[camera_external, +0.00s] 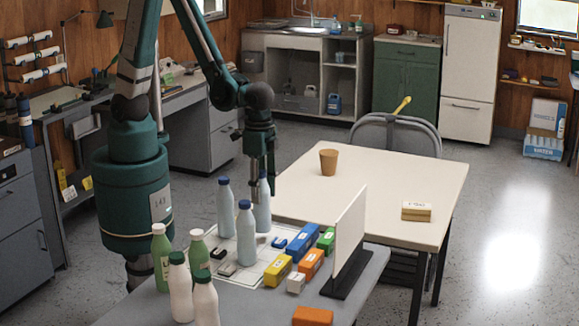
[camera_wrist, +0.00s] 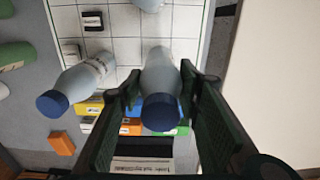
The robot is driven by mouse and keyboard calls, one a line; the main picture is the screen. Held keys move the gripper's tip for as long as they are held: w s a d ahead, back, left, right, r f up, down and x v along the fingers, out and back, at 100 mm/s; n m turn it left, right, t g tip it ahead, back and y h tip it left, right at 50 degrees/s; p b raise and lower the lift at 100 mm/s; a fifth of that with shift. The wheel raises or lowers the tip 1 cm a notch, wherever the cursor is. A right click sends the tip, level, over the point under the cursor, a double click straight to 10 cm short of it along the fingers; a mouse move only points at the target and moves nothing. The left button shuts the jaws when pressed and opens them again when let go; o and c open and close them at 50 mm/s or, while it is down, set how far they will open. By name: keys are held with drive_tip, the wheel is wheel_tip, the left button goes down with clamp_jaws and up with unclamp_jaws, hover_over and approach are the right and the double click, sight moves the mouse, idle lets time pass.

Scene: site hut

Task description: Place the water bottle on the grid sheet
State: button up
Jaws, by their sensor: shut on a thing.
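My gripper (camera_external: 262,168) is shut on a pale blue water bottle (camera_external: 263,207) with a dark blue cap. In the wrist view the bottle (camera_wrist: 160,85) sits between the two fingers (camera_wrist: 160,105). It looks upright; whether its base touches the surface is hidden. The white grid sheet (camera_external: 240,279) lies on the grey table, and its lined squares (camera_wrist: 125,20) show in the wrist view. Two similar blue-capped bottles stand nearby, one at the front (camera_external: 246,238) and one to the left (camera_external: 225,210).
Green-capped and white-capped bottles (camera_external: 180,288) stand at the front left. Coloured blocks (camera_external: 278,270) lie right of the bottles, beside an upright white panel (camera_external: 350,232). A white table (camera_external: 370,190) behind holds a brown cup (camera_external: 328,162) and a small box (camera_external: 416,211).

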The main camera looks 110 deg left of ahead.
sight(261, 171)
drive_tip(key=shift+f, duration=1.65)
drive_tip(key=shift+f+b, duration=0.15)
drive_tip(key=shift+b, duration=0.25)
drive_tip(key=o, duration=1.1)
drive_tip(key=shift+o, duration=0.2)
drive_tip(key=shift+r, duration=0.2)
drive_tip(key=shift+r+p, duration=1.05)
drive_tip(key=shift+r, duration=4.9)
